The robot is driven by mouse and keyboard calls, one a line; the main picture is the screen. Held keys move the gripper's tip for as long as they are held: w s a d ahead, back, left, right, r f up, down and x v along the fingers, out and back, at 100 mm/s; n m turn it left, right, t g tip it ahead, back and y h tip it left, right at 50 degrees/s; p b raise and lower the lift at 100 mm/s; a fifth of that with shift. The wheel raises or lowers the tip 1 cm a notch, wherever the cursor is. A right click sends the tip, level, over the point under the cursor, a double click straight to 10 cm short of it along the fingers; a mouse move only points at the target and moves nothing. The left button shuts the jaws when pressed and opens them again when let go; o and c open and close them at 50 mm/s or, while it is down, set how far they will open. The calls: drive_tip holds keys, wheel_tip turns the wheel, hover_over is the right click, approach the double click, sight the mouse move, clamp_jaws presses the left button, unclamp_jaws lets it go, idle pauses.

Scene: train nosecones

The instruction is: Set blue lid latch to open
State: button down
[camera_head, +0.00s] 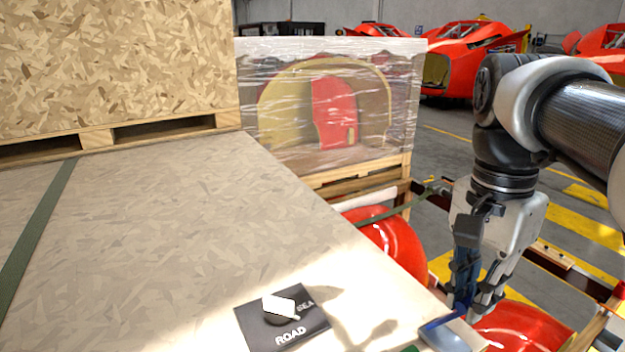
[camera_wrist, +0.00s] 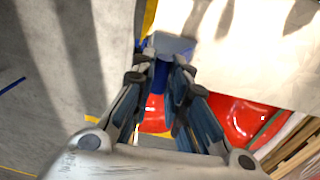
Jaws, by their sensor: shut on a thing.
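The blue lid latch (camera_head: 438,323) is at the crate lid's (camera_head: 190,220) near right corner in the head view, beside a small silver plate (camera_head: 452,338). In the wrist view the blue latch (camera_wrist: 160,76) stands between my fingers, below a grey-blue block. My gripper (camera_head: 468,305) points down at that corner, its fingers closed around the blue part. In the wrist view my gripper (camera_wrist: 159,80) has a finger on each side of it. The fingers hide part of the latch, and its exact setting is hard to tell.
A black dial plate (camera_head: 257,338) marked SEA and ROAD, with a white-topped knob (camera_head: 279,307), lies on the lid. A green strap (camera_head: 40,222) crosses the lid at left. A wrapped crate (camera_head: 330,105) stands behind. Red nosecones (camera_head: 392,240) show beside and below the lid.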

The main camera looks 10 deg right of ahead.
sight(452, 313)
drive_tip(key=shift+w+a+f, duration=0.15)
drive_tip(key=shift+f, duration=0.15)
drive_tip(key=c, duration=2)
unclamp_jaws()
drive_tip(key=shift+c, duration=0.2)
drive_tip(key=shift+o, duration=1.2)
drive_tip(key=shift+w+a, duration=0.1)
drive_tip(key=shift+w, duration=0.25)
drive_tip(key=shift+o, duration=1.2)
drive_tip(key=shift+w+r, duration=0.1)
drive_tip(key=shift+r, duration=0.15)
wheel_tip(452, 313, up, 12)
drive_tip(key=shift+w, duration=0.3)
drive_tip(key=shift+a, duration=0.1)
drive_tip(key=shift+c, duration=0.6)
